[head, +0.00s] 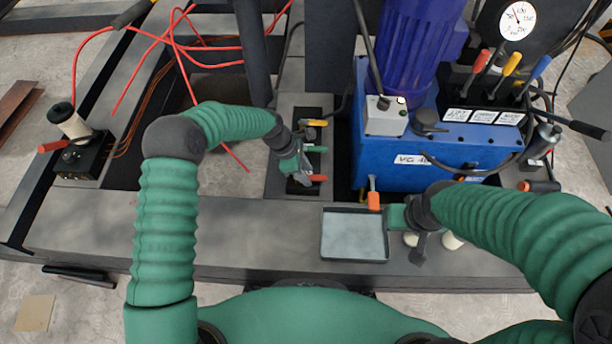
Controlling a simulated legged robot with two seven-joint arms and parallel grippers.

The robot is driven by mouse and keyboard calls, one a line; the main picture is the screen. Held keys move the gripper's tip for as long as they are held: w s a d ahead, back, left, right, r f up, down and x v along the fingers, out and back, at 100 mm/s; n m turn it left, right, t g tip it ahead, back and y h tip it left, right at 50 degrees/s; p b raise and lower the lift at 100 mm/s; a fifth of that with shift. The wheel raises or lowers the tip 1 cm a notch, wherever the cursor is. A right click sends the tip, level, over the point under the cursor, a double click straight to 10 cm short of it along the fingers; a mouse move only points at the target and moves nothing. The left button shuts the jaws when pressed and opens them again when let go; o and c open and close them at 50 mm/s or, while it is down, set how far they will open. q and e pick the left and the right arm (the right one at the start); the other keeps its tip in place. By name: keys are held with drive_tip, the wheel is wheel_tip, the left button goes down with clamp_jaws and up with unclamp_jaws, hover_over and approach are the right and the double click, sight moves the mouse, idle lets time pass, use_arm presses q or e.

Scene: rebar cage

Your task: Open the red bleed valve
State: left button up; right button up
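A small red handle (318,178) is at the front of a dark valve block (287,196), in line with a green handle (317,149) and a yellow handle (316,123). My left gripper (304,172) is over the block, right beside the left end of the red handle. It partly covers the valve under that handle. I cannot tell whether its fingers touch the handle, or how far apart they are. My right gripper (418,254) hangs at the front bench edge, right of a grey tray, away from the valves; its fingers are too small to read.
A blue hydraulic unit (450,150) with red, yellow and blue levers and a gauge (517,21) stands right of the block. An orange-tipped handle (374,200) sticks out at its front. A shallow tray (355,256) lies in front. A black box (82,158) with a red lever is at left.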

use_arm(q)
clamp_jaws()
idle(0.3)
idle(1.2)
